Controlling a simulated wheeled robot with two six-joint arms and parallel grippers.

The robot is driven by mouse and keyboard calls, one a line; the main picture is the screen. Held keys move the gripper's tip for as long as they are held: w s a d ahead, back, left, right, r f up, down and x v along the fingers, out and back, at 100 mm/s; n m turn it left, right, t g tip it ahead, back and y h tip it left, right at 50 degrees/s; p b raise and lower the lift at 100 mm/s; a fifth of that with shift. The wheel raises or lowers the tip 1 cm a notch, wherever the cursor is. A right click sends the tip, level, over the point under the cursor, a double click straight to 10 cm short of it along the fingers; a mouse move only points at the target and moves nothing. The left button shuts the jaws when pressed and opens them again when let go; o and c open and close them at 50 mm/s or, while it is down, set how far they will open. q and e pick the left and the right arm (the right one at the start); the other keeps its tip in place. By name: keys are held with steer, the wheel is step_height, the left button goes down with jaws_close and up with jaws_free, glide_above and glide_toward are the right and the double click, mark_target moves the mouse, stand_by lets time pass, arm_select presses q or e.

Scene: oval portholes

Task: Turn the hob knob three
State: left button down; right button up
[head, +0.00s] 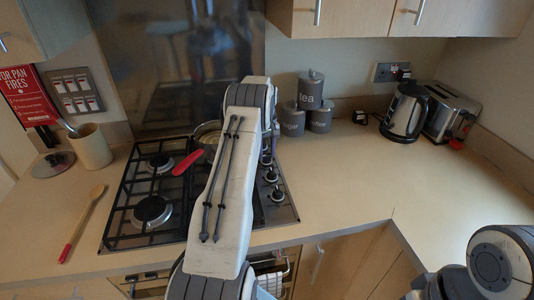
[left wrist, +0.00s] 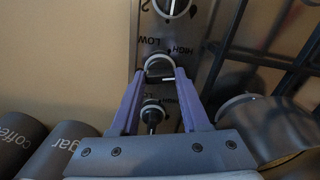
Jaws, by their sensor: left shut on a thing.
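The hob (head: 125,205) is set in the counter, with a column of dark knobs (head: 277,195) along its right edge. In the left wrist view, my left gripper (left wrist: 160,78) has its two purple fingers shut on a round hob knob (left wrist: 159,64). Another knob (left wrist: 152,113) lies between the fingers, nearer the palm, and one more knob (left wrist: 174,7) shows at the top edge. HIGH and LOW marks are printed beside the knobs. In the head view my left arm covers part of the knob column and most of the gripper. I cannot read the held knob's number.
A pan with a red handle (head: 187,162) stands at the back of the hob, close left of my arm. Grey canisters (head: 319,117) stand behind. A kettle (head: 404,112) and toaster (head: 450,112) are at the right. The counter right of the hob is clear.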

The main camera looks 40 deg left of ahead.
arm_select(q)
steer(key=n, duration=0.5)
steer(key=shift+a+r+n, duration=0.1)
steer(key=shift+a+n, duration=0.05)
steer(key=shift+n, duration=0.15)
steer(key=n, duration=0.5)
steer(key=shift+n, duration=0.4)
steer(key=shift+c, duration=1.9)
jaws_free()
steer(key=shift+s, duration=0.1)
